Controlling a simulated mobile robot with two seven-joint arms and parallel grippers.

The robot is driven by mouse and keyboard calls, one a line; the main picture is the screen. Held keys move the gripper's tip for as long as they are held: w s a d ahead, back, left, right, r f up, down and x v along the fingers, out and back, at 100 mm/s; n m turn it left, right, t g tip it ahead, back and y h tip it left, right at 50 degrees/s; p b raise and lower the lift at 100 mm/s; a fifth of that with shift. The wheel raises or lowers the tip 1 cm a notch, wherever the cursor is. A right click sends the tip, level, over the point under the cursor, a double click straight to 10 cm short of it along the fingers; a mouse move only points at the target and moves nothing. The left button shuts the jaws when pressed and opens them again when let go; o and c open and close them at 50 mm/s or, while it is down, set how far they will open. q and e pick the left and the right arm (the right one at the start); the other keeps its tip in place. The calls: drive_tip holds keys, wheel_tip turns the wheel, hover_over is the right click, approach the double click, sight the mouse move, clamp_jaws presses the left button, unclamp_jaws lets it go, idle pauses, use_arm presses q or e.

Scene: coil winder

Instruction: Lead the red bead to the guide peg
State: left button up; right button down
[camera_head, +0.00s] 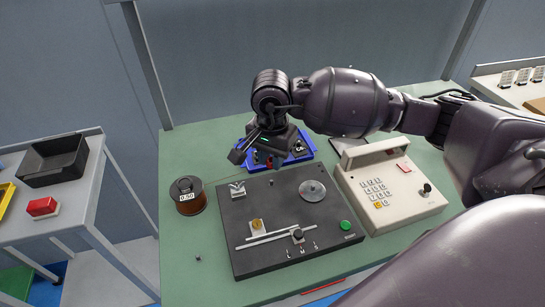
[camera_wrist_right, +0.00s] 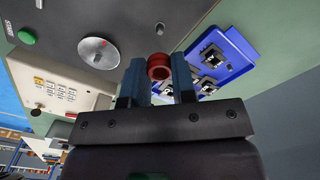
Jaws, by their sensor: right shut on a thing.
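The red bead (camera_wrist_right: 158,68) is a short ring with a hole, held between the two fingers of my right gripper (camera_wrist_right: 157,78) in the right wrist view. In the head view my right gripper (camera_head: 262,155) is above the far edge of the black winder board (camera_head: 250,260), pointing down and partly hiding the bead. A small upright peg (camera_head: 271,183), which looks like the guide peg, stands on the far part of the board. It also shows in the right wrist view (camera_wrist_right: 160,28), apart from the bead. My left gripper is not in view.
The board carries a silver disc (camera_head: 312,190), a slider knob (camera_head: 297,233) and a green button (camera_head: 345,225).

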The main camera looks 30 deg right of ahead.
sight(271, 180)
drive_tip(key=shift+a+f, duration=0.1)
drive_tip(key=shift+f, duration=0.45)
drive_tip(key=shift+f+b, duration=0.95)
drive_tip(key=shift+f, duration=0.95)
drive_tip(key=shift+f, duration=0.5)
drive_tip(key=shift+f+b, duration=0.5)
drive_tip(key=shift+f, duration=0.1)
drive_tip(key=c, duration=0.9)
unclamp_jaws()
drive_tip(key=shift+o, duration=0.2)
